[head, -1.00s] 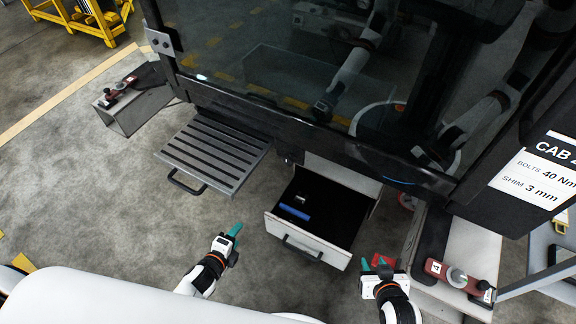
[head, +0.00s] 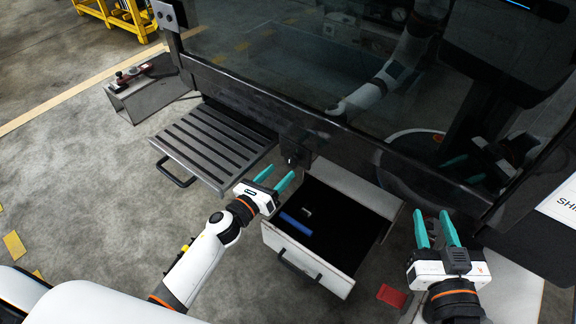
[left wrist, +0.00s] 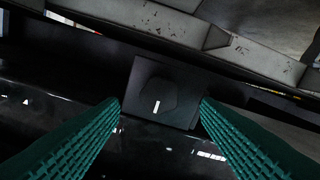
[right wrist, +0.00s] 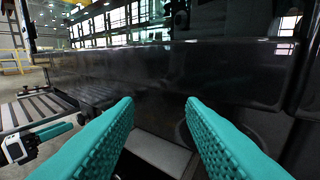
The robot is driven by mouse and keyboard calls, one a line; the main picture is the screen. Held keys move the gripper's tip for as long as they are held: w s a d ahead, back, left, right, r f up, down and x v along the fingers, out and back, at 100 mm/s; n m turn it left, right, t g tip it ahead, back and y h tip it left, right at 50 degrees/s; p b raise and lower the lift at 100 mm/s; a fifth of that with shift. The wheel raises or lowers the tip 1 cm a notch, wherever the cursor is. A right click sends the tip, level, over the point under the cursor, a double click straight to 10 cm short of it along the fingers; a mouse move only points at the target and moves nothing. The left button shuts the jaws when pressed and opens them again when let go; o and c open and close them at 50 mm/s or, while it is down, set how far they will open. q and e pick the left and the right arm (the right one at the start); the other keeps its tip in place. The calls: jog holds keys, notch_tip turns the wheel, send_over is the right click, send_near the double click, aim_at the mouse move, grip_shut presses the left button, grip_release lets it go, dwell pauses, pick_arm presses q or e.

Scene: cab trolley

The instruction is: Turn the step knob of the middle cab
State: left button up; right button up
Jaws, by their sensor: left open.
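The step knob (left wrist: 155,92) is a dark, roughly six-sided knob with a short white mark, on a square dark plate, in the left wrist view. In the head view it shows as a small dark block (head: 293,146) under the lower edge of the middle cab (head: 270,105), between the slatted step and the open drawer. My left gripper (head: 281,176) is open and empty just in front of it; in its wrist view the knob lies between the fingers, apart from both. My right gripper (head: 433,220) is open and empty, right of the drawer and facing the cab.
The slatted step (head: 215,142) with its handle sticks out left of the knob. The open drawer (head: 305,262), holding a blue item (head: 296,223), is below and right of my left gripper. A red object (head: 391,296) is low beside my right gripper.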

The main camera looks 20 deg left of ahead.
aim_at(289, 164)
pick_arm(q)
jog(key=x, duration=0.5)
pick_arm(e)
notch_tip(289, 164, up, 2)
jog(key=shift+w+a+r+t+y, duration=0.15)
jog(key=shift+t+y, duration=0.15)
jog(key=shift+t, duration=0.4)
pick_arm(q)
jog(key=c, duration=1)
